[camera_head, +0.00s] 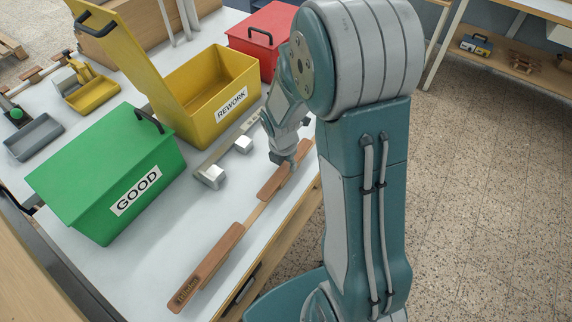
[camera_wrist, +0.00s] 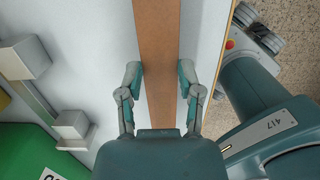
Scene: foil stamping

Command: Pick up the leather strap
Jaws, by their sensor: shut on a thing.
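The brown leather strap (camera_head: 207,268) lies lengthwise along the right side of the white table in the head view. Its near end carries a dark stamped mark, and a narrower, lighter stretch shows before the wider brown part farther back. My gripper (camera_head: 287,160) is low over the far part of the strap. In the wrist view the strap (camera_wrist: 156,35) runs straight between the two fingers of my gripper (camera_wrist: 160,80), which are shut on its two long edges. My gripper's palm hides the strap's lower stretch there.
A green GOOD box (camera_head: 110,178) and a yellow REWORK box (camera_head: 205,92) with its lid up stand left of the strap. Small white blocks (camera_head: 211,177) on a metal bar sit between. A red box (camera_head: 262,38) is farther back. The table edge is close on the right.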

